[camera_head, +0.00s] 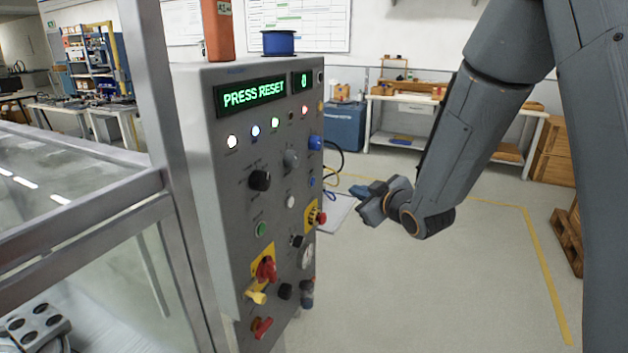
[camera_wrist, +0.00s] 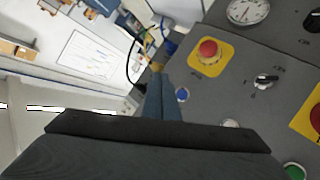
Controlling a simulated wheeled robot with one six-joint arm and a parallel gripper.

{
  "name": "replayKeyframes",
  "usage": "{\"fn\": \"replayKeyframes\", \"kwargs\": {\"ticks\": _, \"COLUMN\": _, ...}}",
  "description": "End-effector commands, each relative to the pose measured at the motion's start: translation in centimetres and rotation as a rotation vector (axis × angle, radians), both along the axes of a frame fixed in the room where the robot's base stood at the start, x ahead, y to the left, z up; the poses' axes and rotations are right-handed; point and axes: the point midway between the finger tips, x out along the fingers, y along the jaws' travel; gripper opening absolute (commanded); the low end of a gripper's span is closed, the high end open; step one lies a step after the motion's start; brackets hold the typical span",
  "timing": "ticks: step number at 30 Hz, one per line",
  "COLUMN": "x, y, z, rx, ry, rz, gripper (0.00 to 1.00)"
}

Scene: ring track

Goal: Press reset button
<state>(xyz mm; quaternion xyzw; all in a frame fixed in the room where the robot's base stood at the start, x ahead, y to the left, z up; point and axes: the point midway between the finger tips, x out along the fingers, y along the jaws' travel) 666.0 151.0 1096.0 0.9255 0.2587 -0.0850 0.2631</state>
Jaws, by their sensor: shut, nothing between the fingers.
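A grey control panel (camera_head: 225,180) stands left of centre in the head view, its display (camera_head: 254,92) reading "PRESS RESET". Small blue (camera_head: 312,182), white (camera_head: 290,201) and green (camera_head: 261,229) buttons are on its face; their labels are too small to read, so I cannot tell which is the reset button. The wrist view also shows a blue button (camera_wrist: 182,94), a white one (camera_wrist: 231,123) and a green one (camera_wrist: 294,172). My gripper (camera_head: 354,190) is shut and empty, to the right of the panel and seemingly apart from it. Its shut fingers (camera_wrist: 157,78) point along the panel.
A red mushroom button on yellow (camera_head: 317,216) juts from the panel's right side; it shows large in the wrist view (camera_wrist: 207,51). Knobs and a gauge (camera_head: 306,256) surround the buttons. A glass-and-metal enclosure (camera_head: 80,200) stands at left.

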Motion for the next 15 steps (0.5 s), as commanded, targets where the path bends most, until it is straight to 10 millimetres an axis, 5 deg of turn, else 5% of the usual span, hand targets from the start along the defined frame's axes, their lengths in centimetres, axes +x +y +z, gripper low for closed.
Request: {"fn": "replayKeyframes", "kwargs": {"ticks": 15, "x": 0.7, "y": 1.9, "z": -0.1, "rx": 0.001, "ry": 0.001, "rz": 0.001, "gripper": 0.0}}
